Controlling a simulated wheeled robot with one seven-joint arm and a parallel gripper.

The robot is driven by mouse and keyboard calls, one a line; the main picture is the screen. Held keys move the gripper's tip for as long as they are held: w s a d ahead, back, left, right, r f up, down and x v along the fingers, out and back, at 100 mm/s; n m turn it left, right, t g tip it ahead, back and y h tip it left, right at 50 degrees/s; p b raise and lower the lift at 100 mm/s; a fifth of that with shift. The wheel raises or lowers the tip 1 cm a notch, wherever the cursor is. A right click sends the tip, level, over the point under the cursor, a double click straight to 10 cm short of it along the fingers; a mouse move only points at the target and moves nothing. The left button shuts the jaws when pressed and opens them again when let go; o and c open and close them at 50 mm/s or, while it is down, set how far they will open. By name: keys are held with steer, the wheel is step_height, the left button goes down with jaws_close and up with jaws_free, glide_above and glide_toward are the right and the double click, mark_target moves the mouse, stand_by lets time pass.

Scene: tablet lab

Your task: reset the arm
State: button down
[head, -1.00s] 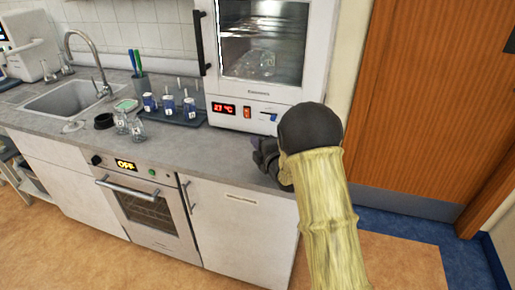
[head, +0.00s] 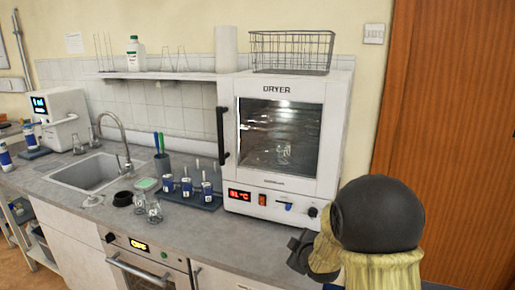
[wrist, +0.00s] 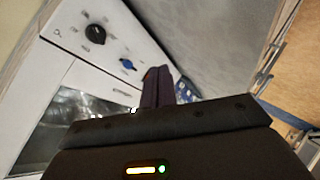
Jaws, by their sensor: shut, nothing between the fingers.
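My arm reaches in from the lower right of the head view, in a yellowish sleeve with a dark round joint. My gripper (head: 302,250) is at the right end of the counter, in front of the dryer's lower right corner. In the wrist view my gripper (wrist: 158,75) shows its dark fingers together, with nothing between them. The white dryer (head: 335,130) stands on the counter with its door closed and a red lit display. Its panel, with a black knob and a blue switch, also shows in the wrist view (wrist: 75,20).
The grey counter (head: 220,235) holds a rack of blue-labelled bottles (head: 205,203), small glass flasks (head: 153,208), a pen cup (head: 162,165) and a sink (head: 90,173). An oven (head: 145,262) is below. A wire basket (head: 290,50) sits on the dryer. A wooden door (head: 440,150) is at right.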

steer(key=s+d+r+m+g+p, duration=0.1)
steer(key=s+m+g+p, duration=0.1)
steer(key=s, duration=0.7)
steer(key=s+d+r+m+g+h+p, duration=0.1)
steer(key=s+r+m+g+p, duration=0.1)
steer(key=s+m+g, duration=0.2)
steer(key=s+d+r+m+g+h+p, duration=0.1)
steer(key=s+m, duration=0.5)
steer(key=s, duration=0.7)
steer(key=shift+s+d+r+m+g+p, duration=0.25)
steer(key=shift+r+m+g+p, duration=0.3)
steer(key=shift+g, duration=0.65)
